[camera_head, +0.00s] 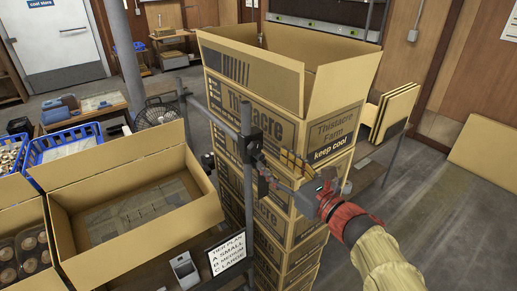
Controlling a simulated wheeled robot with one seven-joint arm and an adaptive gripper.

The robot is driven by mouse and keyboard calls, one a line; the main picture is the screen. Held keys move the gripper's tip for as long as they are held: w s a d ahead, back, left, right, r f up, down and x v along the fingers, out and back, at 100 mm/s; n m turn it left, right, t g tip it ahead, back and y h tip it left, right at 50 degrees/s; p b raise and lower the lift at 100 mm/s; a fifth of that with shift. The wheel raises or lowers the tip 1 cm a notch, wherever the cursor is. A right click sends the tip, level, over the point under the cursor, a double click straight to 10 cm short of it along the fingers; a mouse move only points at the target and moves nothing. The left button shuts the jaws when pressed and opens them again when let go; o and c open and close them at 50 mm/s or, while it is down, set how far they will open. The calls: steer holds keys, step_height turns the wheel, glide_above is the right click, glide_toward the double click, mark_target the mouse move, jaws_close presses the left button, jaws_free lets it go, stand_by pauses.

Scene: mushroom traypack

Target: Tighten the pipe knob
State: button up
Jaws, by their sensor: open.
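A grey upright pipe (247,185) stands in front of the stacked cartons. A black clamp fitting (252,146) sits on it where a crossbar joins. A small dark knob-like part (264,184) shows just below the clamp, beside the pipe; its detail is too small to tell how tight it is. My gripper (277,170) reaches in from the right, at the end of my arm. Its fingers are open and point left toward the pipe, close to the clamp and knob. I cannot tell whether they touch the knob. Nothing is visibly held.
Tall stacked cartons (255,85) stand right behind the pipe and gripper. A black fan (157,113) and blue crates (65,143) stand farther left. The floor at right is mostly clear.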

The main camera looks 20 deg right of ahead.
mark_target(257, 149)
steer(key=x, duration=0.8)
steer(key=shift+a+f, duration=0.1)
steer(key=shift+a, duration=0.1)
steer(key=shift+s, duration=0.1)
steer(key=shift+c, duration=1.2)
steer(key=c, duration=0.9)
